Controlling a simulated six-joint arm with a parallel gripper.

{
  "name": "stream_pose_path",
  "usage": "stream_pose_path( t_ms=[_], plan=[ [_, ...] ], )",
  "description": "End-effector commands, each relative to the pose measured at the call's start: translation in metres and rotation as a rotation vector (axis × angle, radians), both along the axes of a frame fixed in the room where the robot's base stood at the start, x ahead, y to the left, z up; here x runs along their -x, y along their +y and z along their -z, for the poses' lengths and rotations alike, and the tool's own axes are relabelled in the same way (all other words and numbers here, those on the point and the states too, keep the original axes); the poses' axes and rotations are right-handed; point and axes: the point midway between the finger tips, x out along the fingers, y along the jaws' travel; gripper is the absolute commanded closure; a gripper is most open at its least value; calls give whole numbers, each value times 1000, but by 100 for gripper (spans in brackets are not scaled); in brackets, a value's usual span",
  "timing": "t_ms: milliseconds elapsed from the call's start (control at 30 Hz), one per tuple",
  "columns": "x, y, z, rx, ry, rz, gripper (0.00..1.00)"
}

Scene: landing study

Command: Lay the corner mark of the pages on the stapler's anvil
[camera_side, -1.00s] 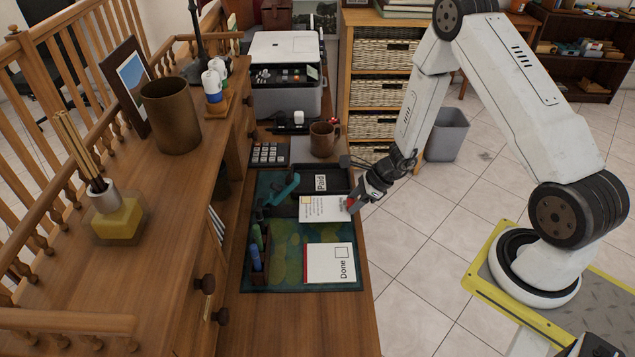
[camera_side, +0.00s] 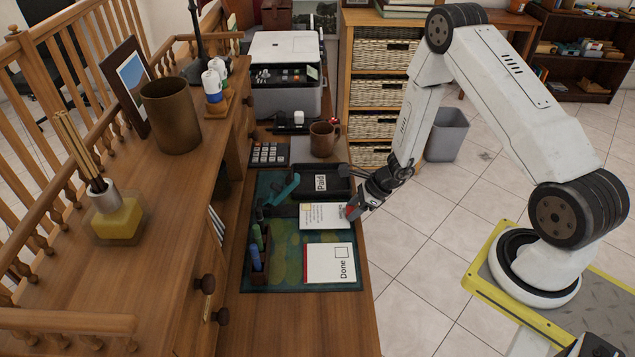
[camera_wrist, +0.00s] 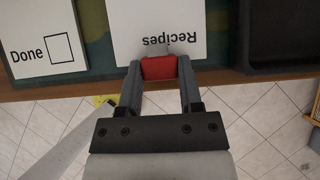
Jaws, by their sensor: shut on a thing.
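The white pages (camera_side: 325,217), labelled Recipes in the wrist view (camera_wrist: 155,22), have a red grip piece (camera_wrist: 158,68) at their near edge. My gripper (camera_wrist: 159,72) is shut on this red piece; in the side view my gripper (camera_side: 353,209) is at the pages' right edge. A small yellowish corner mark (camera_side: 306,208) shows at the pages' far left corner. The wrist view does not show the stapler.
A green patterned mat (camera_side: 290,281) covers the desk part. A white Done sheet (camera_side: 331,263) lies nearer, a pen holder (camera_side: 259,262) stands left, and a black Paid tray (camera_side: 338,171) lies beyond. A mug (camera_side: 323,138) and a calculator (camera_side: 268,153) are farther back.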

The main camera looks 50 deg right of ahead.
Motion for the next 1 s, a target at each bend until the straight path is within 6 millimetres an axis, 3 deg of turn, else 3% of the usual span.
stream_pose_path(
  t_ms=[233,267,333,400,600,667,1000],
  plan=[
    [0,0,7,-1,1,0,100],
    [0,0,7,-1,1,-1,51],
    [0,0,7,0,0,0,29],
    [0,0,7,0,0,0,13],
    [0,0,6,0,0,0,13],
    [0,0,6,0,0,0,0],
    [0,0,4,0,0,0,0]
  ],
)
